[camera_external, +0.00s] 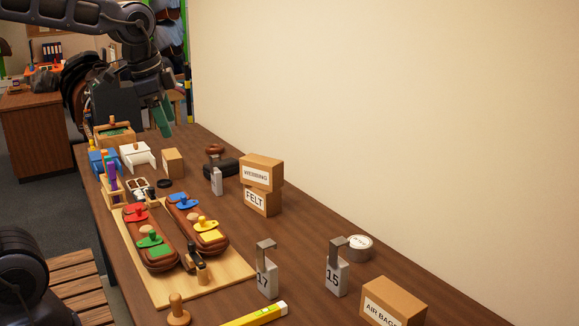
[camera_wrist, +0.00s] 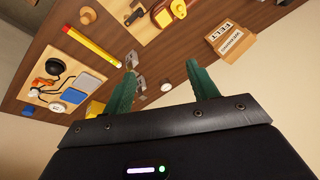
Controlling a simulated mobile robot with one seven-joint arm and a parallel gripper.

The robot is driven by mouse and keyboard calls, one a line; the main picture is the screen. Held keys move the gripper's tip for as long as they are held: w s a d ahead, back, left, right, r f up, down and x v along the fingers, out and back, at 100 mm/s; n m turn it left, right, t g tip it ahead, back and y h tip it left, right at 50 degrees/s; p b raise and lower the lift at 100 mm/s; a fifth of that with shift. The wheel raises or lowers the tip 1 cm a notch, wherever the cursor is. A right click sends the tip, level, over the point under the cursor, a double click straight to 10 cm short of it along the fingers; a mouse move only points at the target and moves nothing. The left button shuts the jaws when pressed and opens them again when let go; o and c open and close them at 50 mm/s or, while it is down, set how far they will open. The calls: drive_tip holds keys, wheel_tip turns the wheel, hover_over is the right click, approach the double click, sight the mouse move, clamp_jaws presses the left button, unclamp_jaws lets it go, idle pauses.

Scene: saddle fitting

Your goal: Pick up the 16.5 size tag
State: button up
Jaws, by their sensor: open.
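Three grey metal size tags with hooked tops stand upright on the bench in the external view. One reads 17 (camera_external: 267,282) and one reads 15 (camera_external: 336,276). The third, smaller tag (camera_external: 216,181) stands farther back near a dark rounded block; its number is too small to read. I cannot make out 16.5 on any tag. My gripper (camera_external: 162,117) is high above the far end of the bench, open and empty, apart from all tags. In the wrist view its green fingers (camera_wrist: 165,80) are spread, with a grey tag (camera_wrist: 131,61) beyond them near the left finger.
A wooden board (camera_external: 161,292) holds two brown saddle panels with coloured knobs. Stacked WEBBING (camera_external: 259,175) and FELT (camera_external: 262,202) boxes, a round tin (camera_external: 359,248) and an AIR BAGS box (camera_external: 391,303) stand on the right. A yellow level (camera_external: 256,314) lies in front.

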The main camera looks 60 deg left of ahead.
drive_tip(key=w+a+m+g, duration=0.1)
drive_tip(key=w+a+m, duration=0.3)
drive_tip(key=w+a, duration=0.6)
drive_tip(key=m+g, duration=0.2)
drive_tip(key=m, duration=0.8)
hover_over(215, 156)
drive_tip(key=shift+h, duration=0.4)
wheel_tip(215, 156, down, 17)
drive_tip(key=shift+f, duration=0.2)
wheel_tip(215, 156, down, 10)
drive_tip(key=shift+a+f, duration=0.1)
drive_tip(key=shift+a, duration=0.05)
clamp_jaws()
